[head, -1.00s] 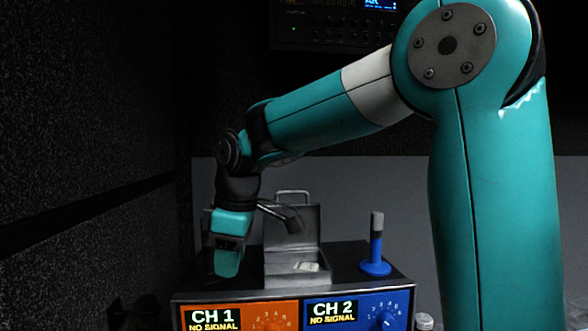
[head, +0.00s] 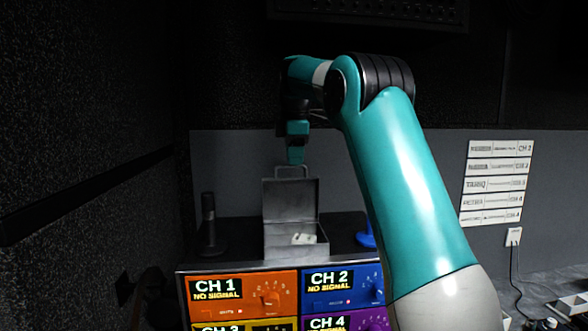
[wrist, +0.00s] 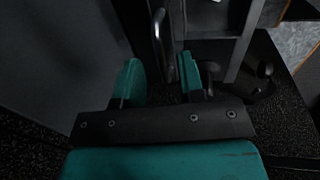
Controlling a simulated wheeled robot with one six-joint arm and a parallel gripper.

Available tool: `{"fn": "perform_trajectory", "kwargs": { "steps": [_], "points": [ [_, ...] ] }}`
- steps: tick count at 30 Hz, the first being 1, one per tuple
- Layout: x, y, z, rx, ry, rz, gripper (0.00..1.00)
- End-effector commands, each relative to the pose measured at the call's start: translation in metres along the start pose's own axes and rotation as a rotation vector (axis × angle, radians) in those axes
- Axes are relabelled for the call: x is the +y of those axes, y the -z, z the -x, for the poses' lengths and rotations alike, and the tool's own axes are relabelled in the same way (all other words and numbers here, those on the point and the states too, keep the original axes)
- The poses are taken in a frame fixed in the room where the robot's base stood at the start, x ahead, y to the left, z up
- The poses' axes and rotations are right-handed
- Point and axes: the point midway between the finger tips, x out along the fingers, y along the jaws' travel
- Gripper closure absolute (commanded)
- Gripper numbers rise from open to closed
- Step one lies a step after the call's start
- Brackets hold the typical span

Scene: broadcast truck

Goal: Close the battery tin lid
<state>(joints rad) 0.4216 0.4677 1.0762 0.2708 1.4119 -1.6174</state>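The grey metal battery tin (head: 290,249) stands on top of the equipment rack in the head view. Its lid (head: 290,200) is open and stands upright at the back, with a wire handle (head: 292,168) on its top edge. A small white item (head: 303,239) lies inside the tin. My gripper (head: 295,160) points down above or behind the lid's top edge, close to the handle. In the wrist view its fingers (wrist: 158,78) are apart with nothing gripped. The handle (wrist: 160,40) shows just beyond the gap; contact cannot be told.
A dark cylinder (head: 208,222) stands left of the tin. A blue base (head: 366,232) stands to the right, partly hidden by my arm. Coloured channel panels (head: 243,293) form the rack's front. A grey wall (head: 235,160) is close behind.

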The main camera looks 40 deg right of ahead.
Motion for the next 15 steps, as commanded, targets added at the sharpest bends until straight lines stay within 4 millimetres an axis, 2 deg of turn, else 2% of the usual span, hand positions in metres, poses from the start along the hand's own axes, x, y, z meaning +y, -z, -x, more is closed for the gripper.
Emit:
{"fn": "perform_trajectory", "kwargs": {
  "steps": [3,12,13,15],
  "points": [
    [-0.0005,-0.0001,-0.0117,0.0,0.001,0.0,0.64],
    [0.0,0.0003,-0.0136,0.001,-0.001,0.0,0.64],
    [0.0,0.0003,-0.0135,0.001,-0.001,0.0,0.66],
    [0.0,0.0003,-0.0135,0.001,-0.001,0.0,0.82]
  ]
}}
